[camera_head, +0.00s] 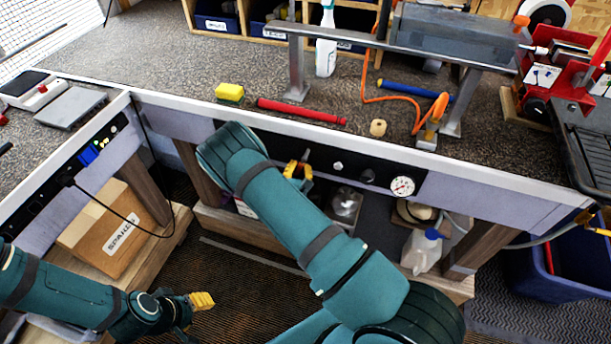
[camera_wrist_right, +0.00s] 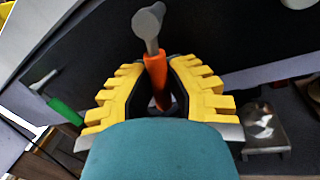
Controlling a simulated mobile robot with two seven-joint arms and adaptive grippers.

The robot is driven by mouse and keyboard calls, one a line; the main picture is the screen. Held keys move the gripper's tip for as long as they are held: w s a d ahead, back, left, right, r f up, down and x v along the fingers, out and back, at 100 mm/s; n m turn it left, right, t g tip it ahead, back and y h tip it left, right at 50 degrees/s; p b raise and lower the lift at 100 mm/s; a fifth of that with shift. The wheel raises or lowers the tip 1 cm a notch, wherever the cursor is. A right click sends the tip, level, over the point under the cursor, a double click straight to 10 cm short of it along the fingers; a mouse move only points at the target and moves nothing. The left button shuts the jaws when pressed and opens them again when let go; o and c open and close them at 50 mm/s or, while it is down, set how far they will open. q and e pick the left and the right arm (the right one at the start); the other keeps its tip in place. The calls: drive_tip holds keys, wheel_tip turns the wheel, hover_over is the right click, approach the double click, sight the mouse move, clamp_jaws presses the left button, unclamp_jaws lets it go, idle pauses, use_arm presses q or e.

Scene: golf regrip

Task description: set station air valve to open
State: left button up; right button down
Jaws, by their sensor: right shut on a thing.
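The black front panel (camera_head: 345,170) of the bench carries small fittings and a round gauge (camera_head: 402,186). My right gripper (camera_head: 298,172) is at this panel, with its yellow fingers at the panel's left part. In the right wrist view, the yellow fingers (camera_wrist_right: 158,95) are shut on an orange valve handle (camera_wrist_right: 156,70) with a grey metal end. A similar green handle (camera_wrist_right: 66,112) with a grey metal end is apart at the left. Which way the valve is set is unclear. My left gripper (camera_head: 200,300) is low at the left, away from the panel; its finger gap is not visible.
On the bench top are a yellow sponge (camera_head: 229,92), a red tube (camera_head: 300,111), a spray bottle (camera_head: 326,45), a tan ring (camera_head: 378,128) and an orange hose (camera_head: 367,85).

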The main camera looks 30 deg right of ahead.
sight(292, 143)
drive_tip(key=shift+w+a+r+m, duration=0.1)
drive_tip(key=shift+w+a+m, duration=0.2)
drive_tip(key=shift+m, duration=0.7)
drive_tip(key=m, duration=0.1)
drive_tip(key=r+m+h+b, duration=0.1)
drive_tip(key=m, duration=0.1)
drive_tip(key=w+a+m, duration=0.1)
drive_tip(key=m, duration=0.1)
drive_tip(key=shift+w+r+b, duration=0.1)
drive_tip(key=shift+r+b, duration=0.05)
drive_tip(key=shift+b, duration=0.2)
drive_tip(key=m, duration=0.1)
drive_tip(key=r+m+h+b, duration=0.1)
drive_tip(key=m, duration=0.3)
drive_tip(key=shift+w+a+r+g+h+b, duration=0.25)
drive_tip(key=shift+w+r+g+h+b, duration=0.05)
drive_tip(key=shift+w+r+h, duration=0.1)
use_arm(q)
drive_tip(key=shift+a+f+b, duration=0.1)
drive_tip(key=shift+f+b, duration=0.55)
drive_tip(key=shift+f, duration=1.8)
use_arm(e)
drive_tip(key=shift+a+r+m+g+h, duration=0.1)
drive_tip(key=shift+r+m+g+h, duration=0.2)
drive_tip(key=shift+m, duration=0.8)
drive_tip(key=shift+r+m+g, duration=0.1)
drive_tip(key=shift+r+m, duration=0.3)
drive_tip(key=shift+m, duration=0.7)
drive_tip(key=c, duration=0.9)
unclamp_jaws()
